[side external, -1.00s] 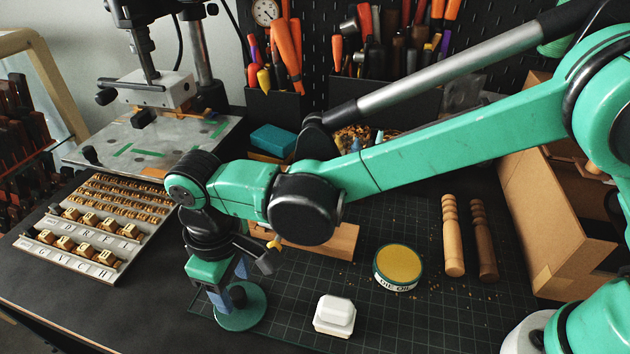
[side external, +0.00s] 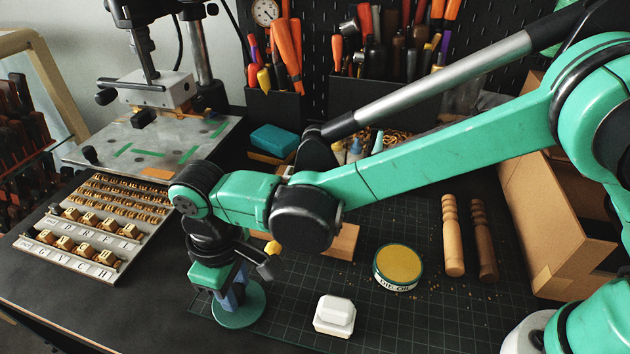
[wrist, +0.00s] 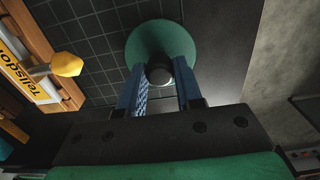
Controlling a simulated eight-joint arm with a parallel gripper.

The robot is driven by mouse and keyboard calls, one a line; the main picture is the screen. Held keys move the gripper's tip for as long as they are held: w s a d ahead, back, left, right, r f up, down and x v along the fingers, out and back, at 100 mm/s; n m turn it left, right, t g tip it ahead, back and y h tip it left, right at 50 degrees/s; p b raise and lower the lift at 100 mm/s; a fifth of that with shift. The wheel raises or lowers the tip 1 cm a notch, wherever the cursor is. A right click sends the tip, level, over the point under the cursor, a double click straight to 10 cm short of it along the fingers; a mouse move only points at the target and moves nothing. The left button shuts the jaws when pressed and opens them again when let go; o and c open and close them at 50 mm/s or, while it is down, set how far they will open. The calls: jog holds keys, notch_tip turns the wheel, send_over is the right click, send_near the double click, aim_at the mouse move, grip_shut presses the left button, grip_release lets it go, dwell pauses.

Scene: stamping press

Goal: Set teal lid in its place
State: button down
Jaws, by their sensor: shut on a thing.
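The teal lid (side external: 225,314) is a flat round disc at the left edge of the dark grid mat. A round tin (side external: 398,267) marked "DIE OIL", with a yellow top face and a teal rim, stands to the right.
A white block (side external: 334,315) sits between lid and tin. Two wooden handles (side external: 453,235) lie right of the tin. A type tray (side external: 95,228) is at left, below the press plate (side external: 150,145). A wooden block (side external: 343,241) lies behind, near a yellow-tipped piece (wrist: 66,65).

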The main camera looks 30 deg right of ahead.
aim_at(237, 288)
jog(key=shift+r, duration=1.05)
notch_tip(237, 288, up, 11)
jog(key=s+d+m, duration=0.3)
jog(key=d+m, duration=0.1)
jog(key=d, duration=1.3)
jog(key=s+d+f+m, duration=0.2)
jog(key=s+d+f, duration=0.1)
jog(key=d+f, duration=0.2)
jog(key=shift+s+f, duration=0.2)
jog(key=shift+f, duration=0.2)
jog(key=shift+d, duration=0.1)
jog(key=shift+f, duration=2.3)
